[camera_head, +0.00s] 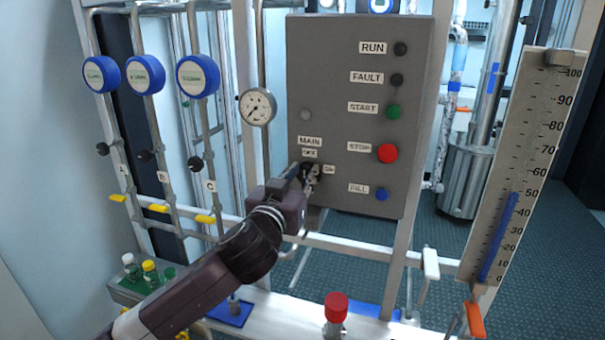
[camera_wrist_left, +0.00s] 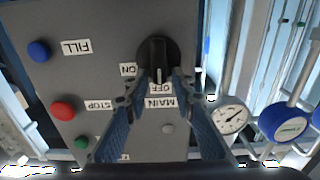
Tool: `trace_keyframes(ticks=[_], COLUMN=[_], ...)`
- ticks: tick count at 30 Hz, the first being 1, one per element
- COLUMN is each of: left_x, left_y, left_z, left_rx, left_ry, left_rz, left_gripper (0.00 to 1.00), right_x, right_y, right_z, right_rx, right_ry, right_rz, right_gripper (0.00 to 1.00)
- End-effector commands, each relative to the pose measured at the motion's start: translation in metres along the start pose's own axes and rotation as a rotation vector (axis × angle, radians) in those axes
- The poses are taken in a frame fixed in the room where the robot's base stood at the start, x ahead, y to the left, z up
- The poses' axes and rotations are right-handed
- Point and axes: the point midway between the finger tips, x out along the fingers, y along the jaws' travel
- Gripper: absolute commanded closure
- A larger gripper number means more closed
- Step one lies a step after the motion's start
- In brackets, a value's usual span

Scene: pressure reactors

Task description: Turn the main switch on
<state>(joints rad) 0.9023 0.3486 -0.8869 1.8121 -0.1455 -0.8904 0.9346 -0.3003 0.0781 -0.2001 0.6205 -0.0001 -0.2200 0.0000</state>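The main switch is a black rotary knob (camera_wrist_left: 157,58) on the grey control panel (camera_head: 350,100). In the wrist view the panel appears upside down, and the knob's white mark points toward the OFF label (camera_wrist_left: 160,88). The ON label (camera_wrist_left: 128,69) is to its side. My left gripper (camera_head: 307,176) is at the knob in the head view and partly hides it. In the wrist view the left gripper's fingertips (camera_wrist_left: 158,77) are apart, one on each side of the knob's lower part. I cannot tell whether they touch it. My right gripper is not in view.
The green START button (camera_head: 393,112), red STOP button (camera_head: 387,153) and blue FILL button (camera_head: 382,194) are right of the knob. A pressure gauge (camera_head: 257,107) hangs left of the panel. A red-capped valve (camera_head: 336,307) stands below.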

Motion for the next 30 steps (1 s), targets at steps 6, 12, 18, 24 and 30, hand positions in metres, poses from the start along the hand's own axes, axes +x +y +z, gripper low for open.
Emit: trace_keyframes(ticks=[6,12,18,24,30], left_x=[0.0,0.0,0.0,0.0,0.0], left_y=[0.0,0.0,0.001,0.004,0.008], left_z=[0.0,0.0,-0.001,-0.001,0.0], left_rx=[0.0,0.003,0.048,0.166,0.343], left_ry=[0.0,0.0,0.0,-0.002,-0.001], left_rz=[0.0,0.0,0.0,0.001,0.0], left_gripper=[1.0,1.0,1.0,1.0,1.0], right_x=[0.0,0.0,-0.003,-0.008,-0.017], right_y=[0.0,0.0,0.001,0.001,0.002], right_z=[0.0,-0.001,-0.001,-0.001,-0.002], right_rx=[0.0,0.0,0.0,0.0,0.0], right_ry=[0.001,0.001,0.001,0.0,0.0], right_rz=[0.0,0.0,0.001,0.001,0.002], right_gripper=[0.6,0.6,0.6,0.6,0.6])
